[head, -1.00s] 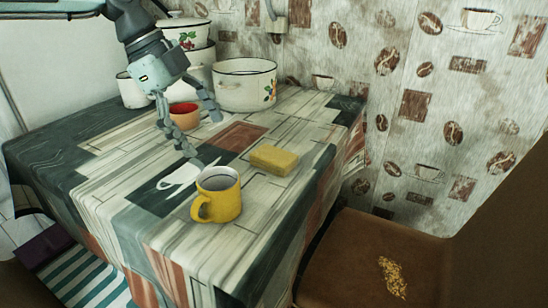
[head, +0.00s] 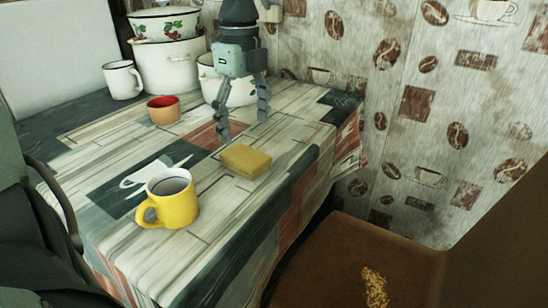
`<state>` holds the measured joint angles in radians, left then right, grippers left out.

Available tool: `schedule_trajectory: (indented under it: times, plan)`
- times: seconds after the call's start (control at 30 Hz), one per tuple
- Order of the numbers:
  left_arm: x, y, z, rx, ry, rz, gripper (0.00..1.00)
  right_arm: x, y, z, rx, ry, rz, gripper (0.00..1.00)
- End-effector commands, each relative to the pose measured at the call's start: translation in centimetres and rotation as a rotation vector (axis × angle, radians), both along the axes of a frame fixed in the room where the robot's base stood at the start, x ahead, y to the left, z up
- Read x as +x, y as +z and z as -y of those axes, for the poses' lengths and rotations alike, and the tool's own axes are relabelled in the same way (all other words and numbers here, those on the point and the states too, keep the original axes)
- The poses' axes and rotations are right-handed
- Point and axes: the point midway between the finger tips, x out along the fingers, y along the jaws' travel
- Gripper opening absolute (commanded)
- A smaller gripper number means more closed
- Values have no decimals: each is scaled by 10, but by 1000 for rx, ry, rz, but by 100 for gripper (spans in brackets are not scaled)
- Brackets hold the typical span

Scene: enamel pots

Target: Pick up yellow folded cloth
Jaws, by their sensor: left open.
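The yellow folded cloth (head: 245,161) is a small flat block lying on the table, right of the middle of the tabletop. My left gripper (head: 243,130) is above and just behind the cloth, pointing down. Its two fingers are spread apart with nothing between them. The fingertips look apart from the cloth. The cloth is fully visible. My right gripper is not in view.
A yellow mug (head: 172,203) stands at the front left of the cloth. A small orange-red cup (head: 163,110), a white mug (head: 122,82) and white enamel pots (head: 170,65) stand behind on the table (head: 110,195). A brown chair (head: 350,255) stands at the front right.

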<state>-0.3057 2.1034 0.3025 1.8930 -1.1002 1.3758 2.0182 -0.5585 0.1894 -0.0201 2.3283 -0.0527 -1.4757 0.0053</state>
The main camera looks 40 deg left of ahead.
Motion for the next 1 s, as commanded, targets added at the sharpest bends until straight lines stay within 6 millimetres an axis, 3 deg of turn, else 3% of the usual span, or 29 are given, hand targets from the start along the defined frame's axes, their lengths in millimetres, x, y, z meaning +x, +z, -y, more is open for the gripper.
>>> schedule_trajectory:
  times: [0.5, 0.83, 1.0]
  plan:
    - [4, -66, 5, -2, 1, -5, 80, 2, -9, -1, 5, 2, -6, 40]
    - [5, -75, 5, -1, 0, 0, 80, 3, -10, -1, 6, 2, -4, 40]
    - [5, -75, 5, -1, 0, 0, 62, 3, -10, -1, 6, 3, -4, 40]
